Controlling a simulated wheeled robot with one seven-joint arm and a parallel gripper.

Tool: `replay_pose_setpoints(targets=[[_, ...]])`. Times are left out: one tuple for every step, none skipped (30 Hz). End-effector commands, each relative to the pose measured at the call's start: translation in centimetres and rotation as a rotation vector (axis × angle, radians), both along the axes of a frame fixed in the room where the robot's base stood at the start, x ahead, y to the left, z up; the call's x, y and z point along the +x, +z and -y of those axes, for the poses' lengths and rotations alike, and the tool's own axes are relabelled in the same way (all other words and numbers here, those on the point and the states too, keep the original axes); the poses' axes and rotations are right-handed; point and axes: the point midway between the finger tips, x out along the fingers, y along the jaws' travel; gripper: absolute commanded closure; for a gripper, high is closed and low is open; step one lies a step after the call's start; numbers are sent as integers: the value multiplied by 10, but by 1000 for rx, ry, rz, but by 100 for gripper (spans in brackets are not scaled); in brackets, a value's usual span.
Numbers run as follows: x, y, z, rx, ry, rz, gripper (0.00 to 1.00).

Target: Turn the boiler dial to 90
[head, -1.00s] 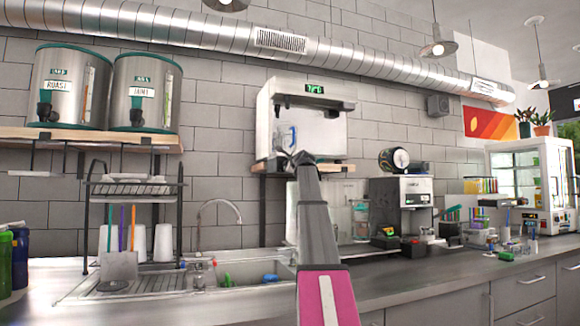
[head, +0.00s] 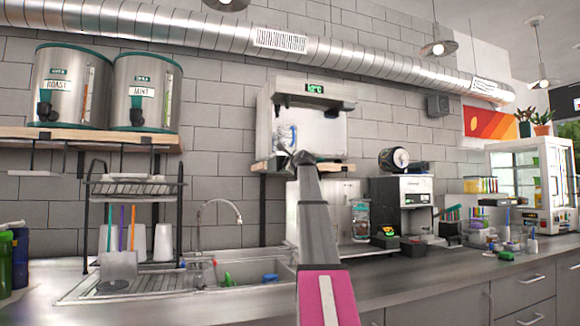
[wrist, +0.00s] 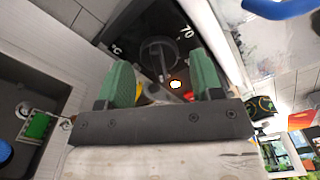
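The boiler (head: 312,118) is a white and steel box on a wall shelf, with a small green display (head: 314,88) whose digits are too blurred to read surely. Its dark round dial (wrist: 158,52) shows in the wrist view on a black panel, with "70" and "°C" marks near it. My gripper (wrist: 160,62) has its green fingers spread on either side of the dial's lower part, with a clear gap between them. I cannot tell whether they touch it. In the head view my gripper (head: 300,158) is small in front of the boiler's underside, and the dial is hidden.
The wooden shelf (head: 265,166) bears the boiler. A blue handle (wrist: 280,8) is at the wrist view's upper right. Below are a sink (head: 245,275) and tap; a coffee machine (head: 402,205) stands to the right.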

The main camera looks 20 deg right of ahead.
Motion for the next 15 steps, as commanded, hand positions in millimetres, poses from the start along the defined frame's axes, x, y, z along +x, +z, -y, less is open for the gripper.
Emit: replay_pose_setpoints(targets=[[0,0,0,0,0,0,40],[0,0,0,0,0,0,40],[0,0,0,0,1,0,40],[0,0,0,0,1,0,40],[-1,0,0,0,0,1,40],[-2,0,0,0,0,1,40],[-4,0,-1,0,0,1,40],[-6,0,-1,0,0,1,40],[-9,0,-1,0,0,1,40],[-12,0,-1,0,1,0,40],[-15,-1,-2,0,1,0,40],[-20,-1,-2,0,1,0,40],[-24,-1,-2,0,1,0,40],[-29,-1,-3,0,1,0,40],[-36,-1,-3,0,0,1,40]])
